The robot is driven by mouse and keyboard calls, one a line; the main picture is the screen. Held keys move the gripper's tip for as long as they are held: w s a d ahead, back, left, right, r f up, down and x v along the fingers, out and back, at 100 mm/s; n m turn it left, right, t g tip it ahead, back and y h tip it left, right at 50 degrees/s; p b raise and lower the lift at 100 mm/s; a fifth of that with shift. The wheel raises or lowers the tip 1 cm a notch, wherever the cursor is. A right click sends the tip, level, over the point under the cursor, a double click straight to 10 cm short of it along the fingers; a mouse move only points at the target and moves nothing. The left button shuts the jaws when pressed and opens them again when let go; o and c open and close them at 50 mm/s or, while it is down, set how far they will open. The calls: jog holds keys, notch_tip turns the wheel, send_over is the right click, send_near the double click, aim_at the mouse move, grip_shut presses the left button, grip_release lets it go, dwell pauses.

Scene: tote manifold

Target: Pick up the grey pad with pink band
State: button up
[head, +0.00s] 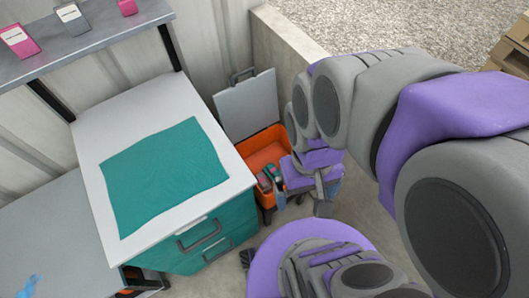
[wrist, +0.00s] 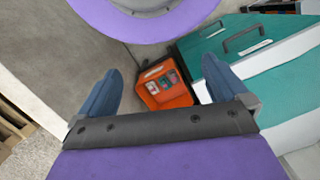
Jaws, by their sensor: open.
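My wrist hides part of the tote's right side.
The teal cabinet (head: 222,232) has a white top with a teal mat (head: 165,172). A grey lid (head: 247,104) stands raised behind the tote. A low concrete wall (head: 290,45) runs behind.

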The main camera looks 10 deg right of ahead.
jog(key=w+a+m, duration=0.1)
jog(key=w+a, duration=0.3)
jog(key=w, duration=0.1)
jog(key=m+t+y+p, duration=0.1)
jog(key=m+y+p, duration=0.2)
jog(key=m, duration=1.1)
send_over(262, 179)
jog(key=d, duration=0.2)
jog(key=f, duration=6.1)
jog(key=shift+w+a+f, duration=0.15)
jog(key=shift+w, duration=0.05)
jog(key=b+x, duration=0.2)
jog(key=x, duration=0.3)
jog(key=shift+s+f+b, duration=0.1)
jog(key=shift+s+b, duration=0.05)
jog(key=shift+b, duration=0.2)
